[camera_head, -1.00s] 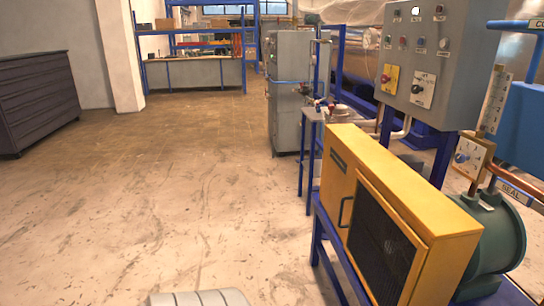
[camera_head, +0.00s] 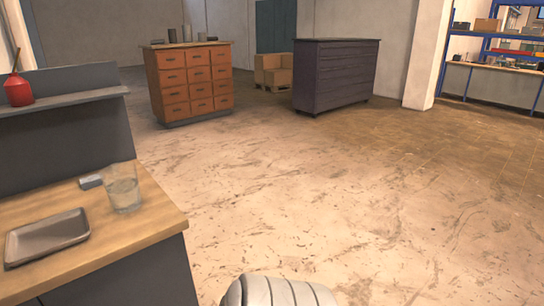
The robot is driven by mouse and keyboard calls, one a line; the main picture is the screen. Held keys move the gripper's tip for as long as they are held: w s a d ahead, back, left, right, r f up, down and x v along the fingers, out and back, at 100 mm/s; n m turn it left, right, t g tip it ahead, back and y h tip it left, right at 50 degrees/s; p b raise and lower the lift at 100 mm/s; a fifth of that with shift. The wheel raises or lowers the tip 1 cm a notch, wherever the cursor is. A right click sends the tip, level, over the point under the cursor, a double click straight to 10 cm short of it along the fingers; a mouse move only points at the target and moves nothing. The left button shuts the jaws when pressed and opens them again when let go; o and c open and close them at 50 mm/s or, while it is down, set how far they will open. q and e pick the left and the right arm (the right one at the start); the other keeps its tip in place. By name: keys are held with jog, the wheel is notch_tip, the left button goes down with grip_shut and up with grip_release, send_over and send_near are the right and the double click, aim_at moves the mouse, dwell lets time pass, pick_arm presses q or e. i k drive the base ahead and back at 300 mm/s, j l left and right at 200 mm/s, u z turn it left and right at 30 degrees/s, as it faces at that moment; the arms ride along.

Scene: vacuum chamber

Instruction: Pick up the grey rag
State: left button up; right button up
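I cannot make out a grey rag for sure in the head view. A small grey item (camera_head: 91,181) lies at the back of the wooden workbench top (camera_head: 150,215) at the left, beside a clear glass (camera_head: 123,188); it is too small to tell what it is. A grey shallow tray (camera_head: 46,238) lies on the same top, nearer to me. Neither of my grippers is in view.
A red oil can (camera_head: 17,88) stands on the workbench's raised shelf (camera_head: 65,102). An orange drawer cabinet (camera_head: 190,83), cardboard boxes (camera_head: 273,72) and a dark drawer cabinet (camera_head: 333,75) stand farther back. The floor (camera_head: 350,200) ahead and to the right is clear.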

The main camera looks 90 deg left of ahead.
aim_at(93, 181)
jog(key=u, duration=4.05)
jog(key=j+u, duration=0.15)
jog(key=j, duration=0.15)
jog(key=k, duration=0.05)
